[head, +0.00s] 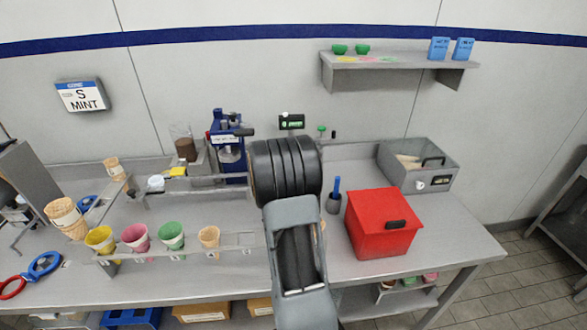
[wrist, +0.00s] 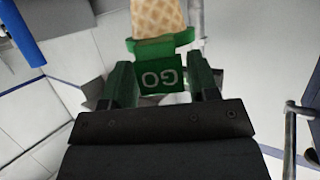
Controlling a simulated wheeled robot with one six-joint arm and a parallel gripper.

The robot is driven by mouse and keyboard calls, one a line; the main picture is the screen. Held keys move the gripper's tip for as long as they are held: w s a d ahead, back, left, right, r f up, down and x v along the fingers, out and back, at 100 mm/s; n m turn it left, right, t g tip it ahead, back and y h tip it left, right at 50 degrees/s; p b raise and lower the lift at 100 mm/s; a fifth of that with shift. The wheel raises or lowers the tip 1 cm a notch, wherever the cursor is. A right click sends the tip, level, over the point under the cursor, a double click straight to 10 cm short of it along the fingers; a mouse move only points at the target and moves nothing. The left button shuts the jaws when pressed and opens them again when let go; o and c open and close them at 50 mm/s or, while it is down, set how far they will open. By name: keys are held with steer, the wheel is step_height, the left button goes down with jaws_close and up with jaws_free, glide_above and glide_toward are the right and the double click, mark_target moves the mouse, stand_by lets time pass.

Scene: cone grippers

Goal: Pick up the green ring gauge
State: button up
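The green ring gauge (wrist: 163,46) shows in the wrist view, its ring around the lower part of a waffle cone (wrist: 158,17). Its square tag (wrist: 160,74), with GO lettering upside down, lies between the two dark green fingers of my gripper (wrist: 162,80). The fingers flank the tag closely on both sides. I cannot tell whether both press on it. In the head view my arm (head: 297,240) hides the gripper and the gauge.
A rack (head: 235,240) with several cones stands left of my arm. A red box (head: 382,225) and a grey bin (head: 440,178) stand right. A blue machine (head: 228,148) is behind. Some counter in front of the rack is clear.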

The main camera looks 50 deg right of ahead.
steer(key=c, duration=0.7)
